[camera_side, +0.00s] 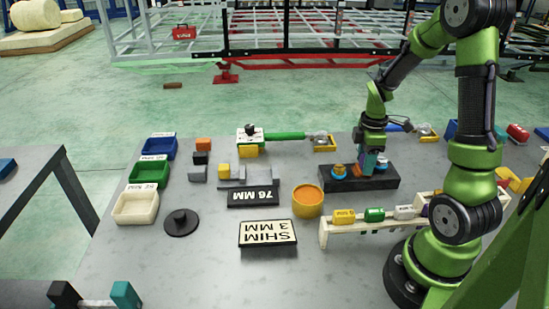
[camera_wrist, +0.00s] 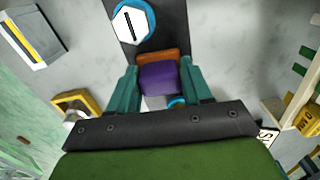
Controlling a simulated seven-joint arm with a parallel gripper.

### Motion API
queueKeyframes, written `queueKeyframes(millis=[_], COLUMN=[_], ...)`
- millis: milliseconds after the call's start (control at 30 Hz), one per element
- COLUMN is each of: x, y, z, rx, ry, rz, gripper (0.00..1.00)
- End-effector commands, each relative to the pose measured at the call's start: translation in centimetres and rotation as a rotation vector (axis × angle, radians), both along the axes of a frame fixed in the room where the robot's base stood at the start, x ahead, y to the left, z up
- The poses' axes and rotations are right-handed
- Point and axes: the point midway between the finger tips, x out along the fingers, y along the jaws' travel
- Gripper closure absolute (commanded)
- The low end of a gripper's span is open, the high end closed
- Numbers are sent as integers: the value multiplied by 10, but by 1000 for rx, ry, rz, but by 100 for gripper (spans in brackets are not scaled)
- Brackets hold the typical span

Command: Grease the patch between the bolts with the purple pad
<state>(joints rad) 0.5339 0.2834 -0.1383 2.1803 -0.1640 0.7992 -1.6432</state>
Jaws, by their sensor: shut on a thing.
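My gripper (camera_side: 368,160) is over the black block (camera_side: 360,184) on the table, between the block's two bolts. In the wrist view its teal fingers (camera_wrist: 159,80) are shut on the purple pad (camera_wrist: 158,77), which has an orange-brown edge (camera_wrist: 158,55). The left bolt (camera_side: 339,171) has a yellow-orange top and a blue base. The right bolt (camera_side: 382,164) shows blue beside my gripper. In the wrist view one bolt (camera_wrist: 133,22) has a white face and blue rim; the other (camera_wrist: 177,101) is mostly hidden. The patch is hidden, and I cannot tell whether the pad touches the block.
An orange round tub (camera_side: 307,201) and a cream rack (camera_side: 372,227) with coloured pieces stand in front of the block. Sign plates (camera_side: 267,233), small blocks and coloured bins (camera_side: 136,208) lie leftward. A green-handled tool (camera_side: 285,136) lies behind.

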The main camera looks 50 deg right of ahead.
Motion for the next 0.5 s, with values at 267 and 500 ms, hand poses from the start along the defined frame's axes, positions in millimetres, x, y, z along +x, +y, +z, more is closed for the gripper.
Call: queueKeyframes(millis=[267,500], x=[19,23], y=[19,22], z=[0,25], rx=[0,-2], ry=[0,-3], rz=[2,-1], gripper=[79,79])
